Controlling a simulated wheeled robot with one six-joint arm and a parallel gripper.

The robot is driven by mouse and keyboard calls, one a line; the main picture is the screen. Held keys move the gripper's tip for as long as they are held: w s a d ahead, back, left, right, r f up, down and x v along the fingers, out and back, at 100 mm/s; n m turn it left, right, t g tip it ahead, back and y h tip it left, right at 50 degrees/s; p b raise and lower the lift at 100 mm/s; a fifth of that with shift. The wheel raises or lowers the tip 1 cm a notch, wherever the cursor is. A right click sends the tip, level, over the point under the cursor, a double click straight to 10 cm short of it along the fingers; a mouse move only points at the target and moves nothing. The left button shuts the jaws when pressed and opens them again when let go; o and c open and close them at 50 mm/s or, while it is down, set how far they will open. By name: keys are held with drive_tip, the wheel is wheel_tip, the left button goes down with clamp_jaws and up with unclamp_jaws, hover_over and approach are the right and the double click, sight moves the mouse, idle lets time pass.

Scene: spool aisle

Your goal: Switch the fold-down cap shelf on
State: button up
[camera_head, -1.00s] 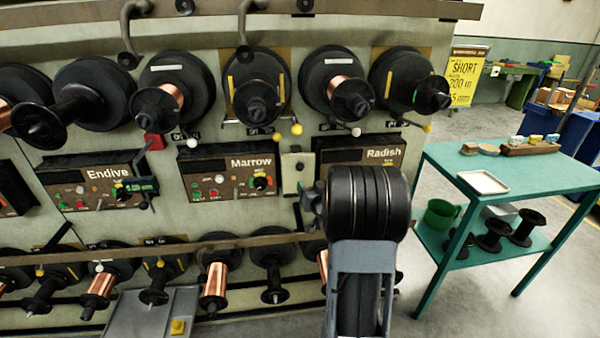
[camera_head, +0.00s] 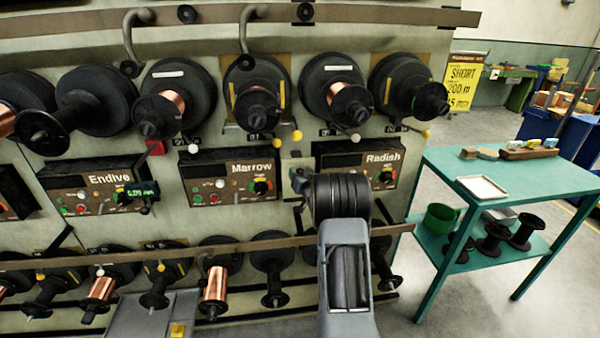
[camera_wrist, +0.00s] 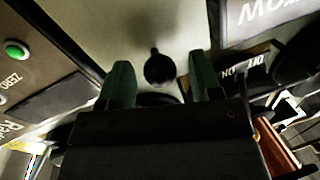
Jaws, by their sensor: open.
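A small pale switch plate (camera_head: 291,162) sits on the rack between the Marrow and Radish panels, partly hidden by my gripper (camera_head: 298,182). In the wrist view a dark round knob (camera_wrist: 159,68) on a short stem stands out from a pale surface. My gripper (camera_wrist: 158,84) is open, its two green fingers on either side of the knob. Nothing is held, and whether a finger touches the knob cannot be told. A grey shelf-like plate (camera_head: 140,310) with a yellow block shows at the lower left; I cannot tell whether it is the cap shelf.
The Marrow panel (camera_head: 231,176) and Radish panel (camera_head: 358,167) flank the gripper. Spools on spindles project above and below, with ball-ended levers above. A rail (camera_head: 200,248) crosses below. A teal table (camera_head: 530,180) stands at the right, with clear floor beside it.

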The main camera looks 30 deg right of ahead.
drive_tip(key=shift+w+d, duration=0.15)
drive_tip(key=shift+w, duration=0.3)
drive_tip(key=shift+c, duration=0.2)
clamp_jaws()
